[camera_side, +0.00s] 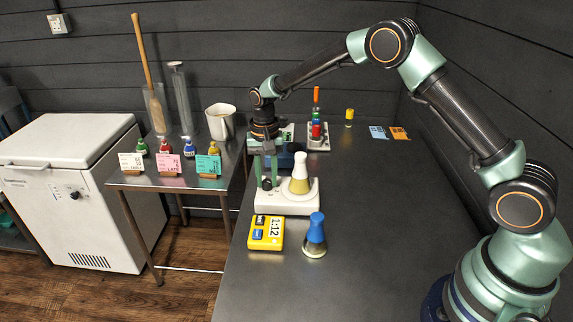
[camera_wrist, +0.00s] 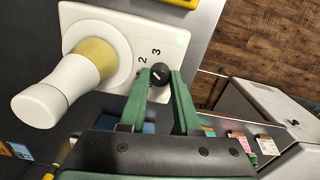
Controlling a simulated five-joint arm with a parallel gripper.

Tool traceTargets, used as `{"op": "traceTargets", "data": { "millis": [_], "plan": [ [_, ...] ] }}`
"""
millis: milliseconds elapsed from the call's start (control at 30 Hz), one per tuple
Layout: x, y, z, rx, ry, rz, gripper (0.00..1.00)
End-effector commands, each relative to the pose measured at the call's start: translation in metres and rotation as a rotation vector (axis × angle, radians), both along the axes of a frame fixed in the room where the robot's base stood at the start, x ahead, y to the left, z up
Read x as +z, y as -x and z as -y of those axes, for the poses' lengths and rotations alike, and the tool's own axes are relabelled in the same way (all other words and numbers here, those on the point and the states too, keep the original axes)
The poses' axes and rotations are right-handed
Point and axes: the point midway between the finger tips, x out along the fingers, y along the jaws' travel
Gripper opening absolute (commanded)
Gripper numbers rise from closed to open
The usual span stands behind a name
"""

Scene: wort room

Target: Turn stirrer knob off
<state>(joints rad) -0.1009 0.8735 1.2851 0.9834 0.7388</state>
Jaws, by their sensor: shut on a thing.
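The stirrer (camera_side: 285,201) is a white flat box on the dark table; its white plate also shows in the wrist view (camera_wrist: 150,27). A flask with pale yellow contents and a white top (camera_side: 300,178) stands on its round plate, and it is large in the wrist view (camera_wrist: 93,62). The stirrer's black knob (camera_wrist: 160,74) has a pale pointer line; the printed 2 and 3 show beside it, other marks are hidden. My gripper (camera_side: 268,180) reaches down from above with green fingers. In the wrist view its fingertips (camera_wrist: 160,77) are shut on the knob, one on each side.
A yellow timer (camera_side: 266,233) and a blue-topped flask (camera_side: 315,236) stand in front of the stirrer. A rack with coloured items (camera_side: 318,140) stands behind. A side table (camera_side: 180,182) with bottles and cards is left. The table's right part is clear.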

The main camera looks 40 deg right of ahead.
Motion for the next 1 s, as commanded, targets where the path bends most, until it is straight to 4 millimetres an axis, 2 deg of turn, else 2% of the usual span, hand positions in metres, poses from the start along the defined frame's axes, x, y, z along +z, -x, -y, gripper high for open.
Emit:
{"op": "traceTargets", "data": {
  "millis": [1000],
  "plan": [
    [0.0018,-0.0003,0.0002,0.965,0.000,0.000,0.00]
  ]
}}
